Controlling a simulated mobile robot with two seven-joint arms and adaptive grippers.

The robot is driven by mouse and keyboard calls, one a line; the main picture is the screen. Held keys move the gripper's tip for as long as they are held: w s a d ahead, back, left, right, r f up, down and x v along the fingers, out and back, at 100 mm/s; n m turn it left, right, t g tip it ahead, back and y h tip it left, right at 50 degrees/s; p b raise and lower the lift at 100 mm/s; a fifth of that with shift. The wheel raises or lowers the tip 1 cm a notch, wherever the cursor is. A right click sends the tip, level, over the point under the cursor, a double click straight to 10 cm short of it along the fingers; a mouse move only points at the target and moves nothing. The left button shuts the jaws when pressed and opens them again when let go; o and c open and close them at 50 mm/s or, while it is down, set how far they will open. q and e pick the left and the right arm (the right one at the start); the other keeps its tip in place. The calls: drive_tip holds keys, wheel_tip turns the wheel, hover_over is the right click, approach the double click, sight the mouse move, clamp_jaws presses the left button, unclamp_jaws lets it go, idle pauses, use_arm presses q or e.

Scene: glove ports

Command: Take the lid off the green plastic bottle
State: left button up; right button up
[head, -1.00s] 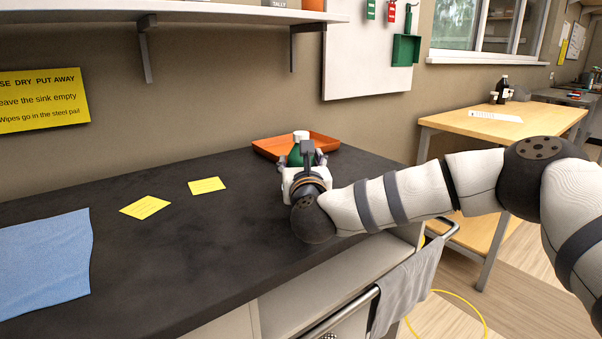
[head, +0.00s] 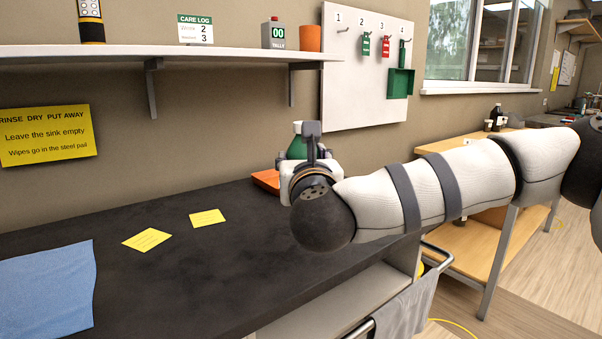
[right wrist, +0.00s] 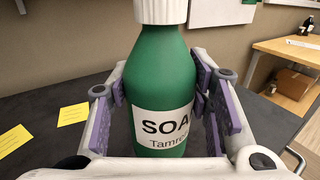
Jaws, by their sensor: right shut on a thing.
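The green plastic bottle (right wrist: 159,65) stands upright in the right wrist view, with a white label reading "SOA" and a white lid (right wrist: 160,10) on top, cut off by the frame's upper edge. My right gripper (right wrist: 160,100) is shut around the bottle's body, its purple pads at both sides of it. In the head view the green bottle (head: 298,146) shows only in part behind my right gripper (head: 306,165), held above the dark counter. My left gripper is not in view.
The dark counter (head: 190,270) carries two yellow notes (head: 147,239) and a blue cloth (head: 45,285). An orange tray (head: 266,181) is mostly hidden behind my right gripper. A shelf (head: 200,52) and a hook board (head: 365,70) are above. The counter's middle is clear.

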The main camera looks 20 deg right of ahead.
sight(305, 155)
drive_tip(key=s, duration=0.1)
drive_tip(key=s+r, duration=0.1)
drive_tip(key=s, duration=0.2)
drive_tip(key=shift+a+r, duration=0.3)
drive_tip(key=shift+a, duration=0.1)
drive_tip(key=o, duration=0.3)
drive_tip(key=c, duration=0.8)
